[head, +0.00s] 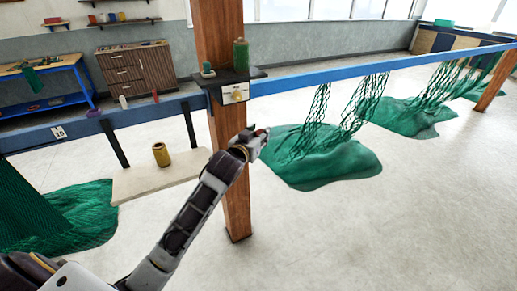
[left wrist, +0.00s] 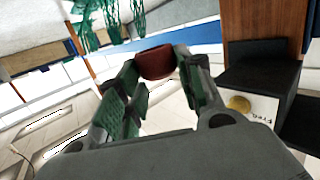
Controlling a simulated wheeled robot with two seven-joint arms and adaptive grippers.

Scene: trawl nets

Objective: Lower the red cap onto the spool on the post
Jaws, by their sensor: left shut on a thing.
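The red cap (left wrist: 156,62) sits between the fingertips of my left gripper (head: 258,141), which is shut on it. In the head view only a small part of the cap (head: 264,131) shows at the fingertips. The green spool (head: 241,54) stands upright on a dark shelf (head: 222,77) fixed to the wooden post (head: 219,32). My left gripper is below and slightly right of the shelf in the head view, apart from the spool. The spool cannot be made out in the left wrist view. My right gripper is not in view.
A small pale-topped item (head: 207,69) stands left of the spool on the shelf. A label card (head: 235,94) hangs on the shelf's front. A blue rail (head: 320,75) runs right from the post. A yellow spool (head: 161,155) stands on a pale board (head: 150,181). Green nets (head: 325,163) lie beyond.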

